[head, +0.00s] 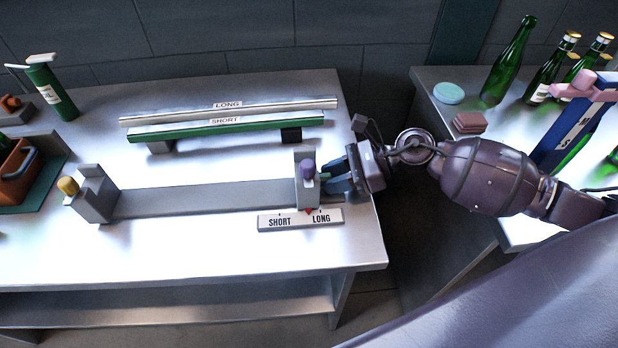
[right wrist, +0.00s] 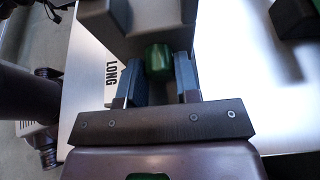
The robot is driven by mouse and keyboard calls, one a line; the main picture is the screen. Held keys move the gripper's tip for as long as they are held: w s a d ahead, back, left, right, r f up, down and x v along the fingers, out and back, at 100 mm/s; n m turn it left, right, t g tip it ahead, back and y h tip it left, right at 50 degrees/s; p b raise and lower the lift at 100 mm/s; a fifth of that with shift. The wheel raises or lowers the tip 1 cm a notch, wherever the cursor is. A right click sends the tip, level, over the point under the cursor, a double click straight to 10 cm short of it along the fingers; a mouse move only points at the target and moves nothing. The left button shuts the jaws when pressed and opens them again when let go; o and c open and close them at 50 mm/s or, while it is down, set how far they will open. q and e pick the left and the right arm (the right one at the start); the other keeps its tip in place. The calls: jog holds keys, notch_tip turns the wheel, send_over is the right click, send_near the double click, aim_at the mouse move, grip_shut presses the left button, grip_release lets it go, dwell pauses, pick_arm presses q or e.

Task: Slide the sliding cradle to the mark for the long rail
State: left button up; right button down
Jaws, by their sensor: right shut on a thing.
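The sliding cradle (head: 307,187) is a grey block with a purple knob on top, near the right end of a flat grey track (head: 200,199). A red pointer (head: 309,211) at its foot lies between the SHORT and LONG ticks of the scale plate (head: 300,220), close to the LONG tick. My right gripper (head: 332,178) is at the cradle's right side, shut on its green knob (right wrist: 158,62), which sits between the fingers in the right wrist view. The long rail (head: 165,118) lies behind, labelled LONG. My left gripper is not in view.
A green rail (head: 180,132) labelled SHORT lies in front of the long rail. A fixed grey end block (head: 95,195) with a yellow knob stands at the track's left end. A second table at right holds green bottles (head: 508,62) and a blue stand (head: 570,125).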

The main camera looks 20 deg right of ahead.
jog(key=shift+s+d+f, duration=0.1)
jog(key=shift+s+d, duration=0.05)
jog(key=shift+d, duration=0.4)
jog(key=shift+s+d, duration=0.15)
jog(key=shift+d, duration=0.35)
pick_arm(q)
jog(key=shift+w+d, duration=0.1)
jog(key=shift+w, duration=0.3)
pick_arm(e)
jog(key=shift+d, duration=0.1)
jog(key=c, duration=0.8)
grip_release()
